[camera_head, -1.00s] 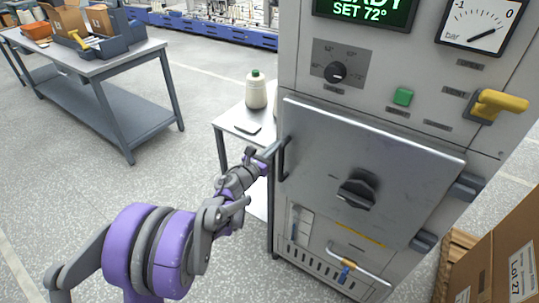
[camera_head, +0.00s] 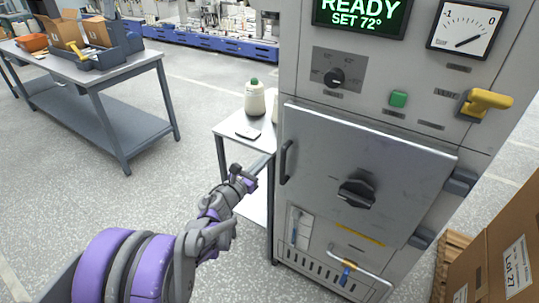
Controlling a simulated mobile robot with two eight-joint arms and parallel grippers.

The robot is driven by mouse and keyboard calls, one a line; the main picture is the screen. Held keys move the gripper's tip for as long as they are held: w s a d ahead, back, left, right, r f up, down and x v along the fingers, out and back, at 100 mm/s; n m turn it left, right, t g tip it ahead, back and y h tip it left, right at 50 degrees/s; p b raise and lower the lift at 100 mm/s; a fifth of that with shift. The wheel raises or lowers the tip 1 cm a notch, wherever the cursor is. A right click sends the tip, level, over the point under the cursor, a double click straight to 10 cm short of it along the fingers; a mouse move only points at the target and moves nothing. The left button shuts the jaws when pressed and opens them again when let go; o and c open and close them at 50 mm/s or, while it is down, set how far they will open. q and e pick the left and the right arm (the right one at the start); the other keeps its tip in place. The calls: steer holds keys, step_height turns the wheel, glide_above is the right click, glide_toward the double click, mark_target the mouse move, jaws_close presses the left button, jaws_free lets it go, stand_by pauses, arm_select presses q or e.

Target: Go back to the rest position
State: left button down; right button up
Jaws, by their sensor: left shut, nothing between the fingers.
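My left gripper (camera_head: 260,166) is shut and empty. It is in front of the small side table, a little left of and below the black door handle (camera_head: 287,162), and appears apart from it. My left arm reaches up to it from the lower left. The grey cabinet door (camera_head: 405,165) has a dark knob (camera_head: 357,194) in its middle and looks closed against the cabinet. My right gripper is not in view.
The cabinet (camera_head: 300,60) fills the right side. A side table (camera_head: 236,130) with a white bottle (camera_head: 254,100) stands beside it. A workbench (camera_head: 135,64) is at the upper left and a cardboard box (camera_head: 490,260) at the lower right. The floor between is clear.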

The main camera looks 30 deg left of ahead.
arm_select(q)
steer(key=s+r+n+g+y+p, duration=0.1)
steer(key=s+r+n+y+p, duration=0.15)
steer(key=s+n, duration=0.45)
steer(key=s+r+n+g+y+p, duration=0.1)
steer(key=s+r+n+g+y, duration=0.2)
steer(key=n, duration=0.9)
steer(key=s+d+f+n+g+h+p, duration=0.1)
steer(key=s+d+f+n+g+p, duration=0.1)
steer(key=s+d+f+n+g, duration=0.2)
steer(key=s+d+f+n+g+h+p, duration=0.2)
steer(key=s+d+f+n+g, duration=0.1)
steer(key=s+d+n, duration=0.8)
steer(key=s+n+g, duration=0.1)
steer(key=s+n, duration=0.2)
steer(key=s, duration=0.2)
steer(key=shift+s+d+f+g+p, duration=0.15)
steer(key=shift+s+f+g+p, duration=0.05)
steer(key=shift+f+g+p, duration=0.2)
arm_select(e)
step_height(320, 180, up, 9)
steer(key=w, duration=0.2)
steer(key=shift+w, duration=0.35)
arm_select(q)
steer(key=c, duration=1.5)
jaws_free()
steer(key=shift+h, duration=0.25)
steer(key=shift+c, duration=0.2)
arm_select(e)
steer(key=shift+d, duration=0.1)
